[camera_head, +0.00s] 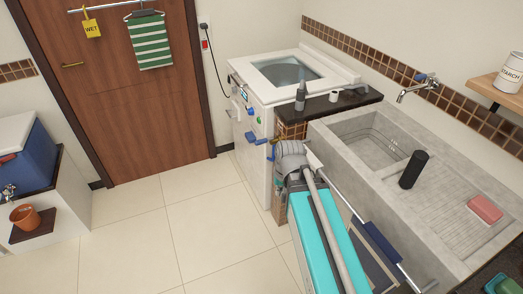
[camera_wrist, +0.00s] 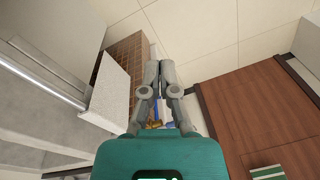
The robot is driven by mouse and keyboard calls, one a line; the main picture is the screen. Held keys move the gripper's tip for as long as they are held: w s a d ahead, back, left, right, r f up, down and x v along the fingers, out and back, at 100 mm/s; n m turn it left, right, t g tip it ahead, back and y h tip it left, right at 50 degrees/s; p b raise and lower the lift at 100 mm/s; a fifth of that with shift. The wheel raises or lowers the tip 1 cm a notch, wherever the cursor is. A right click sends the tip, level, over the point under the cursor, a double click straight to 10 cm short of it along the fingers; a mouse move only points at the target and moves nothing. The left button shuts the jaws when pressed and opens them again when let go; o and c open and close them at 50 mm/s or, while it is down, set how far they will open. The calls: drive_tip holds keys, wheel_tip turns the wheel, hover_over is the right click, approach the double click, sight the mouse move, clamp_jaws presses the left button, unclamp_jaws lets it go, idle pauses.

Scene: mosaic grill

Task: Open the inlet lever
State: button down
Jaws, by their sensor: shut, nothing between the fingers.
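A blue lever handle (camera_head: 254,139) shows on the front side of the white washing machine, with a brass-coloured fitting beside it, just left of my arm's end. In the wrist view a small blue and brass piece (camera_wrist: 155,124) shows between the lower finger links, partly hidden by them and by my teal gripper body. I cannot tell whether that piece is the inlet lever. My gripper (camera_wrist: 160,64) has its two grey fingers together and empty. In the head view my arm hides the fingers, so contact with the lever cannot be told.
The white top-loading machine (camera_head: 255,90) stands by a dark shelf (camera_head: 345,101) with a bottle and cup. A concrete sink (camera_head: 345,150) lies to the right of my arm. The tiled floor (camera_head: 190,215) on the left is clear, before a brown door (camera_head: 135,110).

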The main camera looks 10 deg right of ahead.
sight(265, 141)
drive_tip(key=w+a+f+m+t+y+b, duration=0.35)
drive_tip(key=w+f+m+b, duration=0.3)
drive_tip(key=w+b, duration=0.35)
drive_tip(key=w+a+f+m+t+y+b, duration=0.2)
drive_tip(key=w+f+m+t+b, duration=0.2)
drive_tip(key=w+f+m+b, duration=0.4)
drive_tip(key=w+d+f+m+t+h+b, duration=0.1)
drive_tip(key=w+d+f+m+t+b, duration=0.2)
drive_tip(key=w+m+b, duration=0.5)
drive_tip(key=w+d+f+m+t+h+b, duration=0.1)
drive_tip(key=w+d+f+m+t+b, duration=0.2)
drive_tip(key=w+d+m+t+b, duration=0.2)
drive_tip(key=w+m+b, duration=0.3)
drive_tip(key=m+b, duration=0.1)
drive_tip(key=b, duration=0.1)
drive_tip(key=shift+d+f+b, duration=0.15)
drive_tip(key=shift+d+b, duration=0.1)
drive_tip(key=shift+b, duration=0.15)
drive_tip(key=w+a+r+p, duration=0.2)
drive_tip(key=w+r+p, duration=0.1)
drive_tip(key=w, duration=0.5)
drive_tip(key=shift+w+a, duration=0.2)
drive_tip(key=shift+w, duration=0.05)
